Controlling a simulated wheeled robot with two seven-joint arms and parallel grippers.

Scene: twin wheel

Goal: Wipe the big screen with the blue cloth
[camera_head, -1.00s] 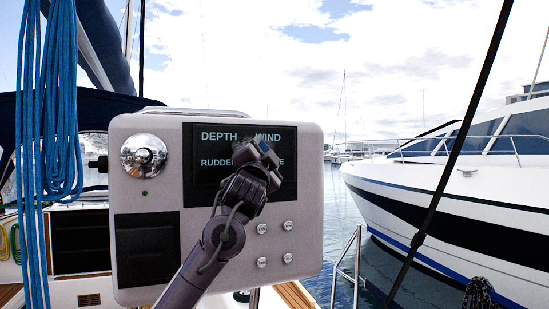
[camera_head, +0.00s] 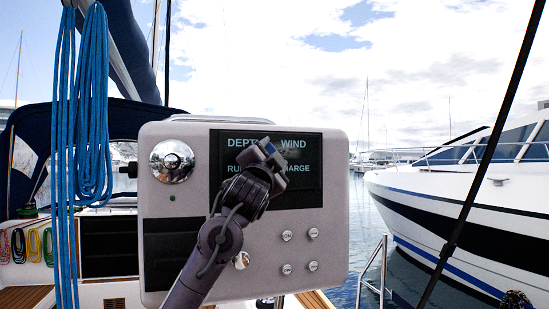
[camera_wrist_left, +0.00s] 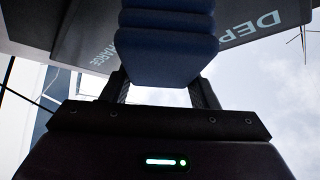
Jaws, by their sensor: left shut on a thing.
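The big screen (camera_head: 305,190) is a dark panel with pale words, at the upper right of a grey instrument housing in the head view. It also shows upside down in the wrist view (camera_wrist_left: 225,45). My left gripper (camera_head: 264,156) is in front of the screen's middle and hides parts of DEPTH, RUDDER and CHARGE. In the wrist view it is shut on the blue cloth (camera_wrist_left: 168,50), a thick folded pad between the fingers. The cloth's far end lies over the screen edge in that view; I cannot tell whether it touches. My right gripper is not in view.
The grey housing (camera_head: 190,290) carries a chrome knob (camera_head: 172,161), a small black panel (camera_head: 165,245) and several round buttons. Blue ropes (camera_head: 82,130) hang left of it. A white motor yacht (camera_head: 460,215) lies across the water at right, behind a dark slanting line.

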